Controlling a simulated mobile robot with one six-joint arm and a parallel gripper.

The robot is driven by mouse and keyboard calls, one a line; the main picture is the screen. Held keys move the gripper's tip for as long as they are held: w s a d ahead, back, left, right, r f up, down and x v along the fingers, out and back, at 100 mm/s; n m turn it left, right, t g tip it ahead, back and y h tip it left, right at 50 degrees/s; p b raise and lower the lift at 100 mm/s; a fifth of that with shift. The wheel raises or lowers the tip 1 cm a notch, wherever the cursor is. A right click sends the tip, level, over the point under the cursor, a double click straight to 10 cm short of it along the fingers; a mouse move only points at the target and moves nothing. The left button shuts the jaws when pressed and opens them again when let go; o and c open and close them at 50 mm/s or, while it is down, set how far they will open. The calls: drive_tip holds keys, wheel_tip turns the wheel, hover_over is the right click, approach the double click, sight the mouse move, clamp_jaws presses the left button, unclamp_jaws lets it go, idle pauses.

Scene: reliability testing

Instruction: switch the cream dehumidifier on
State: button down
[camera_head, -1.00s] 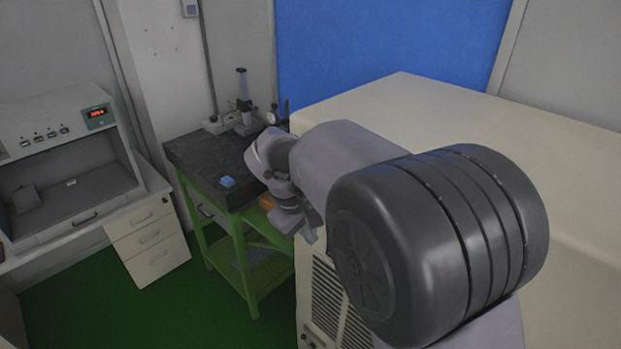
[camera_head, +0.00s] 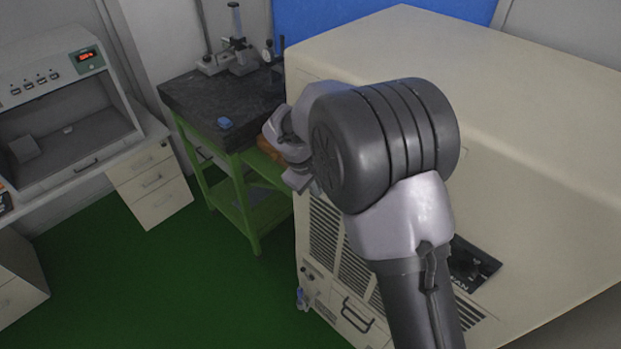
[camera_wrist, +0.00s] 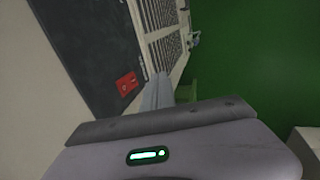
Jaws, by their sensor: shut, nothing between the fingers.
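The cream dehumidifier (camera_head: 530,130) is a large boxy cabinet filling the right of the head view, with dark vent grilles on its front. A dark panel (camera_head: 474,262) on its front is partly hidden by my arm. In the wrist view a dark panel (camera_wrist: 88,50) carries a small red switch-like part (camera_wrist: 127,82), beside the vent grilles (camera_wrist: 160,28). My gripper (camera_head: 305,182) is in front of the cabinet's left end, partly hidden by my arm in the head view. Its fingers (camera_wrist: 157,92) show shut and empty in the wrist view, apart from the red part. The switch's setting cannot be told.
A green-framed bench (camera_head: 240,175) with a dark top stands left of the cabinet, holding a small blue block (camera_head: 225,123) and a measuring stand (camera_head: 238,55). A white desk with drawers (camera_head: 150,185) is farther left. The green floor (camera_head: 130,280) between is clear.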

drive_tip(key=w+d, duration=0.2)
drive_tip(key=shift+w+p, duration=0.3)
drive_tip(key=shift+w+d+f, duration=0.1)
drive_tip(key=shift+w+d, duration=0.1)
drive_tip(key=shift+d, duration=0.05)
drive_tip(key=shift+r+p, duration=0.4)
drive_tip(key=shift+r, duration=0.45)
drive_tip(key=shift+s+a, duration=0.1)
